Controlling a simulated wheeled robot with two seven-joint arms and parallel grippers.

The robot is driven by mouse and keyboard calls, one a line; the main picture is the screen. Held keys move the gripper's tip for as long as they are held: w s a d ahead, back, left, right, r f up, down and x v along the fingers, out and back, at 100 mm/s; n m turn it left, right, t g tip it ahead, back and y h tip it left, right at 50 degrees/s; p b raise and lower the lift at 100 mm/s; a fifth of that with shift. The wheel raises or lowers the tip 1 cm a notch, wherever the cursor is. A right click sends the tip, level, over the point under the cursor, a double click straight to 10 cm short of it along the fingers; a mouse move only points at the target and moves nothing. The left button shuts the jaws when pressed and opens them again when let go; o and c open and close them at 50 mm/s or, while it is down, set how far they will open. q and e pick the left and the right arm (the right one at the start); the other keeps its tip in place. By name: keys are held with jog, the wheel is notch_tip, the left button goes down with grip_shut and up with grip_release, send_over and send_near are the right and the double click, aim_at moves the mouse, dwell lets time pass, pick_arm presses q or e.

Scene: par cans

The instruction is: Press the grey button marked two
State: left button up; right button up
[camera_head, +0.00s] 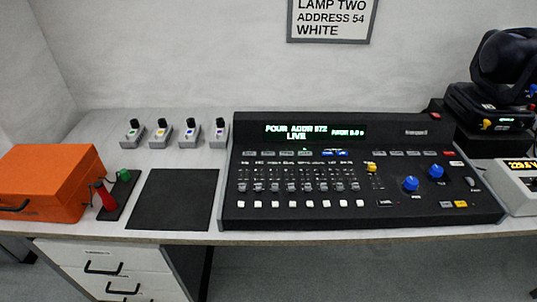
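The black lighting console (230,215) stands on the pale bench, its lit screen (315,131) showing "FOUR ADDR" and "LIVE". A row of small pale square buttons (293,204) runs below its faders. A row of small grey buttons (264,153) sits under the screen, with a few blue ones at its right. The markings are too small to read, so I cannot tell which button is marked two. Neither of my grippers is in view.
Several small grey units (160,137) stand behind the mat. A wall sign (332,19) reads "LAMP TWO ADDRESS 54 WHITE". A black moving lamp (505,75) stands right.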

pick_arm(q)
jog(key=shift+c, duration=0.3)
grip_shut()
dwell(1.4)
